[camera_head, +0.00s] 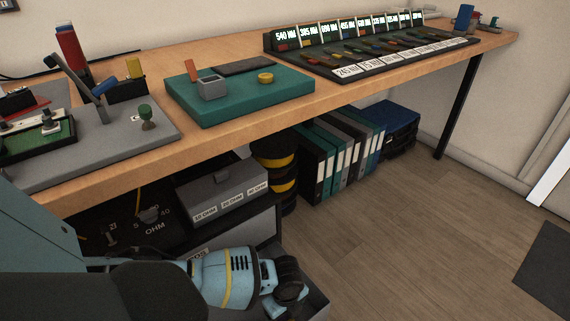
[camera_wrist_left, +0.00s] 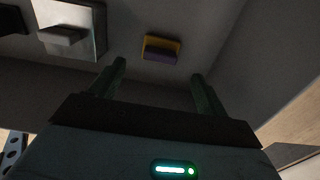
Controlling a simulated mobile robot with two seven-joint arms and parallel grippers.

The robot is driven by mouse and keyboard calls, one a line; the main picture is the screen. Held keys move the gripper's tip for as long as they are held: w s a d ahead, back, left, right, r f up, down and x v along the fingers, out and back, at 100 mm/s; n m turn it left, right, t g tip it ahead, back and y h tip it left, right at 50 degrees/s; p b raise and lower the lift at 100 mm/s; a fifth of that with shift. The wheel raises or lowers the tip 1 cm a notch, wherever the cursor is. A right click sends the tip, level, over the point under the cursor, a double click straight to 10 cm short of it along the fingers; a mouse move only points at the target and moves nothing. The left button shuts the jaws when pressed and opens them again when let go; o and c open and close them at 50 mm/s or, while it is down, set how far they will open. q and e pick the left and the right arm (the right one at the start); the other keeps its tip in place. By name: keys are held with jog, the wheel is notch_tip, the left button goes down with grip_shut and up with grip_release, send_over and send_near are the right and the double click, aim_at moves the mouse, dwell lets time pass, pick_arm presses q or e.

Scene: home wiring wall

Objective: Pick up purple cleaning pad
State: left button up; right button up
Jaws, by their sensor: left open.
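The purple cleaning pad (camera_wrist_left: 159,56) shows in the left wrist view as a small block with a purple face and a yellow layer. It lies on a dark grey surface, just beyond my left gripper (camera_wrist_left: 157,70). The gripper's two fingers are spread wide and nothing is between them. The pad appears between the fingers' lines, ahead of the tips and apart from them. I cannot make out the pad in the head view, and the left gripper's fingers are not visible there. My right gripper is in neither view.
A grey block-like fixture (camera_wrist_left: 70,30) stands left of the pad. In the head view, a wooden workbench (camera_head: 405,77) holds a teal board (camera_head: 215,111) and a labelled rack. Below are a grey case (camera_head: 222,190), binders (camera_head: 318,165) and a blue tool-like item (camera_head: 218,278).

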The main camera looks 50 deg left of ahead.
aim_at(284, 317)
pick_arm(q)
jog(key=shift+s+a+f+b, duration=0.1)
jog(key=shift+a+f+b, duration=0.1)
jog(key=shift+f+b, duration=0.7)
jog(key=shift+a+f+b, duration=0.15)
jog(key=shift+f+b, duration=0.4)
jog(key=shift+f, duration=0.65)
jog(key=shift+f+b, duration=0.3)
jog(key=shift+f, duration=0.2)
jog(key=c, duration=1.1)
jog(key=shift+o, duration=0.2)
notch_tip(284, 317, up, 10)
jog(key=p, duration=0.5)
jog(key=shift+r+p, duration=0.1)
jog(key=shift+p, duration=0.25)
